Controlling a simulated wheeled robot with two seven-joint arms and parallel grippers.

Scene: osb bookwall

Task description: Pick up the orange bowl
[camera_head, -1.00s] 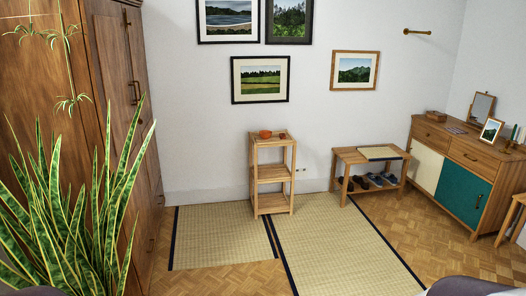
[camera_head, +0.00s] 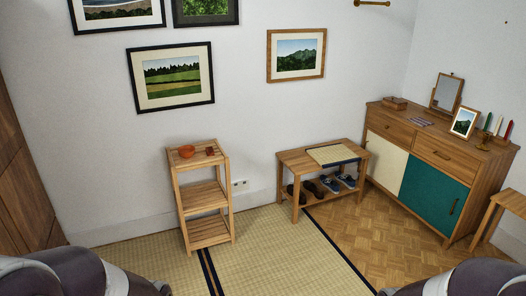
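The orange bowl (camera_head: 187,151) sits on the top shelf of a small wooden rack (camera_head: 204,197) against the back wall. A small dark reddish item (camera_head: 210,151) lies beside the bowl on the same shelf, a little to its right. Parts of my arms show at the bottom left and bottom right corners of the head view. Neither of my grippers is in view.
A low wooden bench (camera_head: 297,160) with a mat on top and several shoes below stands right of the rack. A wooden sideboard (camera_head: 470,165) lines the right wall. Tatami mats (camera_head: 265,250) cover the floor before the rack, with open parquet (camera_head: 350,225) to the right.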

